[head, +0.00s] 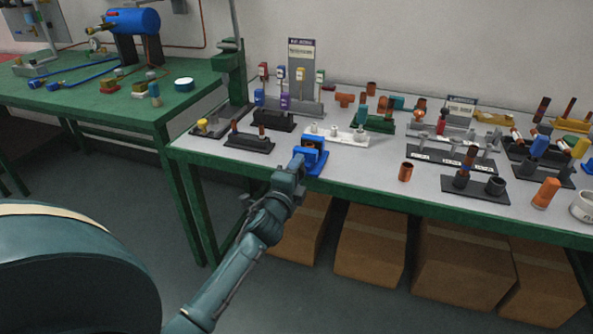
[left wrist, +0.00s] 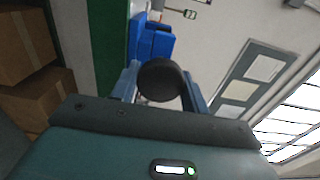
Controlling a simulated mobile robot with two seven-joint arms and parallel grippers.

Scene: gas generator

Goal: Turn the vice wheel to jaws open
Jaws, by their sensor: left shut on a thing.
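The blue vice (head: 312,158) stands at the front edge of the white-topped workbench (head: 345,180). Its blue body also shows in the left wrist view (left wrist: 150,40). My left gripper (head: 296,165) reaches up to the front of the vice from the lower left. In the left wrist view, the dark round vice wheel (left wrist: 162,79) sits between the two fingers of my left gripper (left wrist: 161,85), which is shut on it. In the head view the gripper hides the wheel, and the jaw gap cannot be made out clearly. My right gripper is not in view.
A copper fitting (head: 406,172) stands to the right. Cardboard boxes (head: 370,245) sit below. A green table (head: 110,100) is at left.

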